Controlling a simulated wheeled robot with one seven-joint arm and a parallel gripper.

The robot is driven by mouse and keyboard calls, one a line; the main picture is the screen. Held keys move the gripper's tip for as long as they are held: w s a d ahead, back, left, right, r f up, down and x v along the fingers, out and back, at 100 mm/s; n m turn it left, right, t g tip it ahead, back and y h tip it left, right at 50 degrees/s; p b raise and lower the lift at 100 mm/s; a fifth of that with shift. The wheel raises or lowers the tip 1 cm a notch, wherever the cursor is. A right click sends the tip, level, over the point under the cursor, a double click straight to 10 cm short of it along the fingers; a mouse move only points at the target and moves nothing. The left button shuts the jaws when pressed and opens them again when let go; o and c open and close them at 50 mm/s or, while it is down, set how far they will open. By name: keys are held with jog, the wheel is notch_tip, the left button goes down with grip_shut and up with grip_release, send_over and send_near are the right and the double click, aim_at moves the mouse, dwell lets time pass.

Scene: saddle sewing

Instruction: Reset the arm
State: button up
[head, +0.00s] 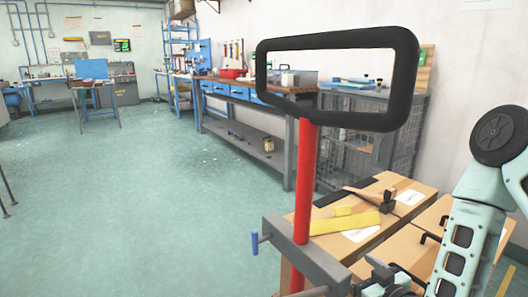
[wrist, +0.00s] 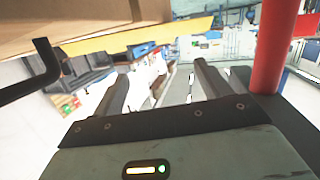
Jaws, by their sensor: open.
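My arm (head: 465,230) is folded at the lower right of the head view, pale green with a black round joint cap. In the wrist view, the two dark fingers of my gripper (wrist: 162,85) stand apart with nothing between them. A red post (wrist: 275,45) rises close to the right finger in that view. In the head view, the red post (head: 307,180) carries a black rectangular loop (head: 345,38) and passes through a grey clamp (head: 305,255). My fingers are not clear in the head view.
A wooden cabinet (head: 410,260) with black handles stands beside my arm; a yellow tool (head: 345,223) and a wooden-handled tool (head: 370,195) lie on top. A black handle (wrist: 35,75) is near my gripper's left. A blue-drawer workbench (head: 230,92) stands behind. Green floor (head: 130,200) is clear at left.

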jog(key=s+d+r+m+g+h, duration=0.4)
jog(key=s+d+r+g+h, duration=0.1)
jog(key=s+d+r+g, duration=0.6)
jog(key=s+a+r+n+g, duration=0.2)
jog(key=s+a+n, duration=0.2)
jog(key=s+a, duration=0.5)
jog(key=s+a+r+n+g, duration=0.1)
jog(key=s+a+n+g, duration=0.15)
jog(key=s+a, duration=0.6)
notch_tip(320, 180, up, 27)
jog(key=w+a+p, duration=0.1)
jog(key=w+p, duration=0.1)
jog(key=p, duration=2.5)
jog(key=shift+w+a+f+t+y, duration=0.15)
jog(key=shift+w+a+t+y, duration=0.05)
jog(key=shift+a+t+y, duration=0.15)
jog(key=shift+n, duration=0.25)
